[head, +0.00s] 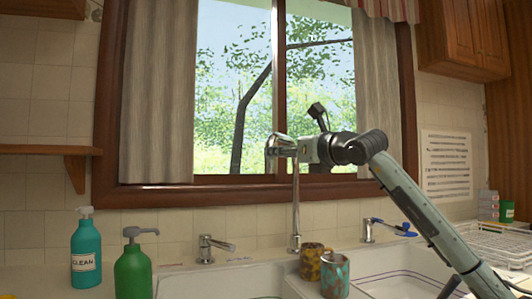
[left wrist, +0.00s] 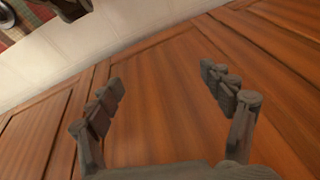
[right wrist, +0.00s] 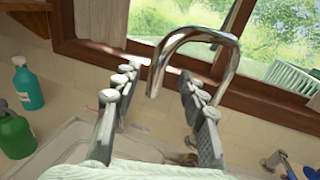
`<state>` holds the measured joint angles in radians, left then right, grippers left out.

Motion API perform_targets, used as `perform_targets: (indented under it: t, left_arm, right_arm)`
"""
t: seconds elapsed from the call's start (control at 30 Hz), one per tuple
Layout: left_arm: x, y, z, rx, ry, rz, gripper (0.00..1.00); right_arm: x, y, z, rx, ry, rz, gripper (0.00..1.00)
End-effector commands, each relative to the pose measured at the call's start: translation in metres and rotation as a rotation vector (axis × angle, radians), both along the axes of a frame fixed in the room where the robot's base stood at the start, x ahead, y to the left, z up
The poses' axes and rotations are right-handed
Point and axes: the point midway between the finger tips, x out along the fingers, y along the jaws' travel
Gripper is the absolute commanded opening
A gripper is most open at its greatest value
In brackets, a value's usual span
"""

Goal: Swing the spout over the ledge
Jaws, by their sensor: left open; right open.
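The chrome spout (head: 296,212) rises from the back of the sink in the head view. Its upper part is largely hidden by my right gripper (head: 283,149). In the right wrist view, the spout's curved neck (right wrist: 232,55) arches over, and its downturned end lies between the fingertips of my open right gripper (right wrist: 158,86). I cannot tell whether a finger touches it. A ledge (head: 294,277) divides the two basins, near two patterned mugs. My left gripper (left wrist: 165,88) is open and empty in front of wooden panels, and is outside the head view.
A brown mug (head: 312,261) and a teal-patterned mug (head: 335,275) stand below the spout. Tap handles (head: 213,247) and (head: 385,228) flank it. A teal soap bottle (head: 86,250) and a green pump bottle (head: 133,270) stand left; a dish rack (head: 500,245) stands right.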

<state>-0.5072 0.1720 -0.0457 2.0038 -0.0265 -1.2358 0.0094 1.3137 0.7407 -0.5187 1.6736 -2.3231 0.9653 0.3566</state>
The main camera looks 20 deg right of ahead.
Motion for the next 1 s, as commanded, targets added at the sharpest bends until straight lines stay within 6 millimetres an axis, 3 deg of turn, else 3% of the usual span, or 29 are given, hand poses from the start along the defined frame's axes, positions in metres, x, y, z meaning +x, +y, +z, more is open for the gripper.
perform_targets:
  t: [0.3,0.67,1.0]
  left_arm:
    - [0.000,0.001,-0.026,-0.013,0.009,0.002,0.80]
    - [0.000,0.001,-0.031,-0.015,0.009,0.001,0.80]
    - [0.000,0.001,-0.031,-0.015,0.009,0.001,0.80]
  right_arm:
    - [0.045,0.014,0.001,0.003,0.002,0.003,0.42]
    - [0.052,0.017,-0.001,0.000,0.000,0.004,0.42]
    - [0.052,0.016,-0.001,0.001,0.000,0.004,0.02]
